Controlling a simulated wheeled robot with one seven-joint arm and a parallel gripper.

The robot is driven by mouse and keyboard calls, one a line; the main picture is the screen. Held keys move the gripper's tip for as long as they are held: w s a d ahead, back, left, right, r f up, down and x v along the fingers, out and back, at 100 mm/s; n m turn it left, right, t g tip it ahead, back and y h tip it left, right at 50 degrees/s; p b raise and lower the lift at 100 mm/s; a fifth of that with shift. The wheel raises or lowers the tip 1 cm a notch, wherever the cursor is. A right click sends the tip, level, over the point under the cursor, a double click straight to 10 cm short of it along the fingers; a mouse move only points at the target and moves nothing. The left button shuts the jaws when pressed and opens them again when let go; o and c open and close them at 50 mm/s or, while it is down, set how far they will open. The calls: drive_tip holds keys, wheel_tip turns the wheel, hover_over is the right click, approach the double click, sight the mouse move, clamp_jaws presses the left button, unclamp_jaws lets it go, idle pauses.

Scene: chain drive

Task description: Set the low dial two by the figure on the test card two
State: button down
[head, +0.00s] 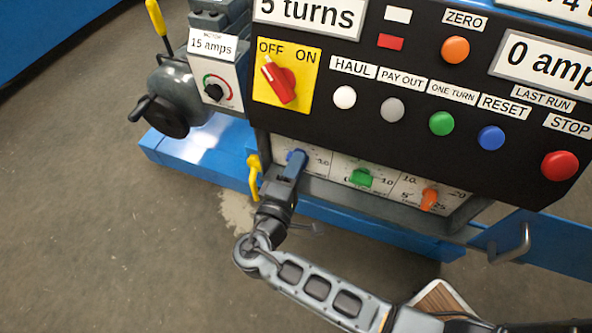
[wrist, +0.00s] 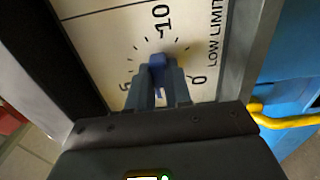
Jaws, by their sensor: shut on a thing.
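The low dial is a blue knob (head: 297,155) on the white strip at the lower left of the black control panel. In the wrist view the blue knob (wrist: 157,66) sits on a white plate marked LOW LIMIT, with the figures 10, 5 and 0 around it. My gripper (head: 291,166) reaches it from below. In the wrist view my gripper's fingers (wrist: 158,88) are shut on the knob, one on each side. They hide part of the scale, and I cannot tell the knob's exact pointing. I cannot make out a test card.
A green knob (head: 360,178) and an orange knob (head: 430,199) sit to the right on the same strip. Buttons and a red OFF/ON switch (head: 279,80) are above. Floor lies clear at lower left.

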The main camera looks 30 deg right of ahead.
drive_tip(key=m+b, duration=0.4)
drive_tip(key=shift+f+m, duration=0.3)
drive_tip(key=shift+f, duration=0.1)
drive_tip(key=m+b, duration=0.3)
drive_tip(key=shift+r+m, duration=0.15)
drive_tip(key=shift+m, duration=0.25)
drive_tip(key=c, duration=1)
unclamp_jaws()
drive_tip(key=shift+c, duration=0.2)
drive_tip(key=shift+a, duration=0.1)
drive_tip(key=p+v, duration=0.1)
drive_tip(key=v, duration=0.6)
drive_tip(key=shift+s+a+p, duration=0.2)
drive_tip(key=shift+a+p, duration=0.05)
drive_tip(key=shift+p, duration=0.1)
